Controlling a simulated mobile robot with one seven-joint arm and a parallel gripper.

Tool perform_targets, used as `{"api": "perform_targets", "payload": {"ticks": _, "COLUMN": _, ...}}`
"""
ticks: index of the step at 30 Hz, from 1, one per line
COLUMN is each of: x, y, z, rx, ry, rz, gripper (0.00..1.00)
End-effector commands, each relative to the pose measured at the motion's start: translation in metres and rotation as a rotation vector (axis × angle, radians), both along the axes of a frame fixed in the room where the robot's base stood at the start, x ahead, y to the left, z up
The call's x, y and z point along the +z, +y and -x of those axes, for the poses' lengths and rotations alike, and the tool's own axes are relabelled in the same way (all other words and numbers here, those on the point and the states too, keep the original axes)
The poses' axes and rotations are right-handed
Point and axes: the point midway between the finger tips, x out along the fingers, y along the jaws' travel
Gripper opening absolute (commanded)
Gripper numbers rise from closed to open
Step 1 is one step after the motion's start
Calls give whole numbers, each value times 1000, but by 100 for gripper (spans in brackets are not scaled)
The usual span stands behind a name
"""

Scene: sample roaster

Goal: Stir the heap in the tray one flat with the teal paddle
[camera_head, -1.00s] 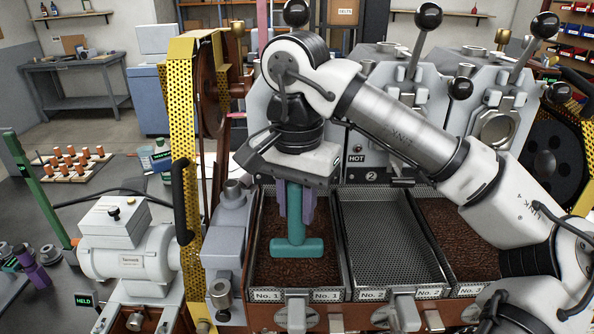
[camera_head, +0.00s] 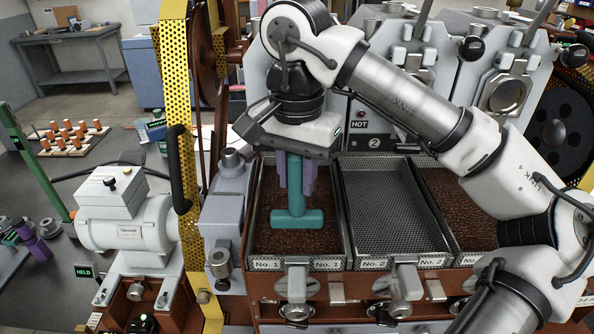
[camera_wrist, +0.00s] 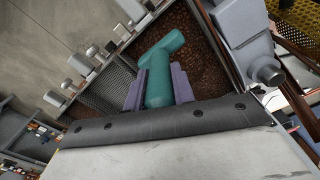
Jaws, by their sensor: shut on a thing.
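The teal paddle (camera_head: 297,216) hangs upright with its crossbar down at tray No. 1. My gripper (camera_head: 296,178), with purple fingers, is shut on the paddle's handle. In the wrist view my gripper (camera_wrist: 158,88) holds the teal paddle (camera_wrist: 164,65) between both fingers. Tray No. 1 (camera_head: 338,235) holds dark brown beans (camera_head: 325,240), which show around the paddle's crossbar. The bean surface looks broadly level where it shows; the part behind the paddle and my gripper is hidden. I cannot tell how deep the crossbar sits in the beans.
Tray No. 2 (camera_head: 382,215), to the right, is empty with a mesh floor. A third tray of beans (camera_head: 452,212) lies beyond it, partly behind my arm. A yellow perforated guard (camera_head: 173,110) and a grey grinder-like machine (camera_head: 128,225) stand to the left.

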Motion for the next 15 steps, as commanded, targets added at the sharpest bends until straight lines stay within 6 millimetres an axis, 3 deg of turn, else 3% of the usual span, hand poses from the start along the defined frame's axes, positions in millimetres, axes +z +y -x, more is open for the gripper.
{"api": "perform_targets", "payload": {"ticks": 15, "x": -56, "y": 0, "z": 0, "rx": 0, "ry": 0, "rz": 0, "gripper": 2}}
